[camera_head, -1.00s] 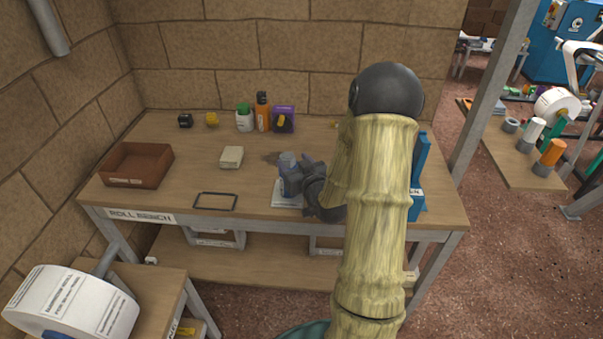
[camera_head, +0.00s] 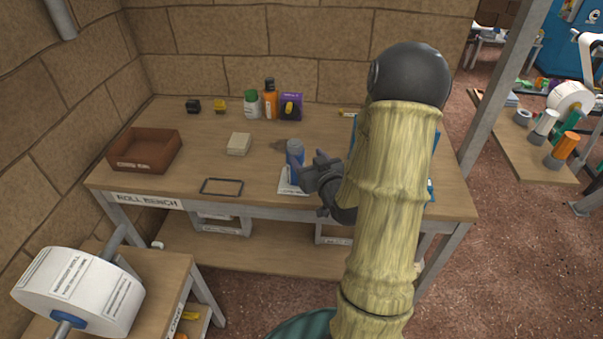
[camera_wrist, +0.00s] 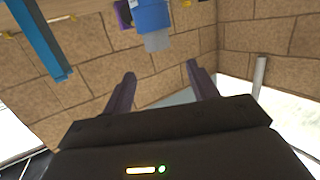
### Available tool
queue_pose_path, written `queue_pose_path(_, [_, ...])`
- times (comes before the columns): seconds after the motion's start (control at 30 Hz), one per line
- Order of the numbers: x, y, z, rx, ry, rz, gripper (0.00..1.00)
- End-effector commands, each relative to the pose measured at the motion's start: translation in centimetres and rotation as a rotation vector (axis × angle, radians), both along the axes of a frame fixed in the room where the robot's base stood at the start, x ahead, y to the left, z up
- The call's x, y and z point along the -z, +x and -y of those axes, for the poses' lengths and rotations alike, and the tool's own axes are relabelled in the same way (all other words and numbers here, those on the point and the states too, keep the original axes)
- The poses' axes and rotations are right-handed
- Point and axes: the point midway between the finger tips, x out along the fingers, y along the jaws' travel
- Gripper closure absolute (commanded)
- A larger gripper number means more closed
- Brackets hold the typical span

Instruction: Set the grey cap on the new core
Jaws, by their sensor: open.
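The blue core (camera_head: 296,172) stands upright on a white sheet (camera_head: 286,187) near the front of the bench. A paler grey-blue piece, seemingly the grey cap (camera_head: 294,147), sits on its top. In the wrist view, which looks upside down, the blue core (camera_wrist: 153,15) has the grey cap (camera_wrist: 157,42) at its end. My gripper (camera_head: 311,171) is just right of the core, apart from it. In the wrist view its fingers (camera_wrist: 160,70) are spread with nothing between them. Whether the cap is fully seated is too small to tell.
A brown tray (camera_head: 146,151), a cream block (camera_head: 239,144) and a black frame (camera_head: 222,187) lie to the left. Bottles (camera_head: 270,100) and a purple box (camera_head: 291,106) stand along the back. My arm hides much of the bench's right side, including most of a blue thing.

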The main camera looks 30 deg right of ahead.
Motion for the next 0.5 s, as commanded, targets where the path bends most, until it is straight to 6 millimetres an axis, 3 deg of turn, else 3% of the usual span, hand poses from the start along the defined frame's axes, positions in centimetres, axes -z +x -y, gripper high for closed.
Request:
queue_pose_path(0.27, [1.4, 0.0, -3.7, -0.042, -0.032, -0.245, 0.41])
queue_pose_path(0.5, [2.6, -2.8, -7.7, -0.051, -0.044, -0.556, 0.41])
